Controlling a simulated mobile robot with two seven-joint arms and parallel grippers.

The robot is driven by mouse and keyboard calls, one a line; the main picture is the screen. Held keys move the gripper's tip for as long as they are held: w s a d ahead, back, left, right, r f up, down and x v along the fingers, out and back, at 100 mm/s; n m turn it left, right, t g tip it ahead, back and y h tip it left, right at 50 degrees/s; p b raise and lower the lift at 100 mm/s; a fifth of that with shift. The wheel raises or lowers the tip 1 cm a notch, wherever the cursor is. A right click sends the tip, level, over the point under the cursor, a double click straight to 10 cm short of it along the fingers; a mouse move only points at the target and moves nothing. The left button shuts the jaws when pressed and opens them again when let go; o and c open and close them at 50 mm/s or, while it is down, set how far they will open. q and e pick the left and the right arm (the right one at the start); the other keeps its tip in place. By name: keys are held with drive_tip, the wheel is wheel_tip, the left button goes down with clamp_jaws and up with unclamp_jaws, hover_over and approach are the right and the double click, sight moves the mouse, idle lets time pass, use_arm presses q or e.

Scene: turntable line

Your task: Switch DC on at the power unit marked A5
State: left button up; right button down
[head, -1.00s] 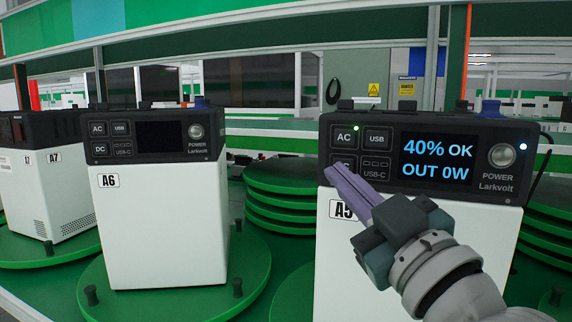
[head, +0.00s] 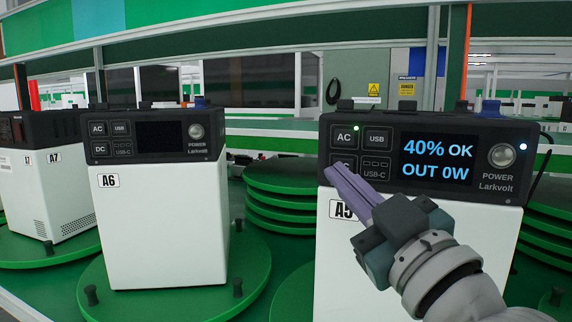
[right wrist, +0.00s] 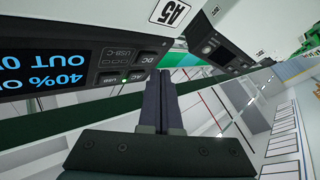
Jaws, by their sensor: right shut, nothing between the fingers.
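The power unit marked A5 (head: 420,135) stands at the right in the head view, a white box with a black front panel. Its screen (head: 436,161) reads 40% OK, OUT 0W. The AC button (head: 344,137) has a lit green light at its corner. The DC button (head: 348,159) below it is partly hidden by my right gripper in the head view; it shows in the right wrist view (right wrist: 146,59), with no lit light visible. My right gripper (head: 333,171) is shut and empty, fingertips in front of the DC button's lower part; I cannot tell whether they touch it.
Unit A6 (head: 160,220), screen dark, stands left of A5 on a green turntable (head: 100,290). Unit A7 (head: 50,200) is farther left. Stacked green discs (head: 280,200) lie between A6 and A5. The space in front of A6 is clear.

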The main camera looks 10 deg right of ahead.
drive_tip(key=shift+w, duration=0.1)
drive_tip(key=shift+w+d, duration=0.25)
drive_tip(key=shift+w+d, duration=0.2)
drive_tip(key=shift+w, duration=0.1)
idle(0.8)
drive_tip(key=shift+s, duration=0.1)
drive_tip(key=shift+s+a+p, duration=0.35)
drive_tip(key=shift+s+a, duration=0.1)
drive_tip(key=shift+s, duration=0.1)
drive_tip(key=shift+s, duration=0.1)
drive_tip(key=s+a+p, duration=0.1)
drive_tip(key=s, duration=0.1)
drive_tip(key=s+a+p, duration=0.1)
drive_tip(key=s, duration=0.1)
drive_tip(key=shift+a+p, duration=0.3)
drive_tip(key=shift+a, duration=0.1)
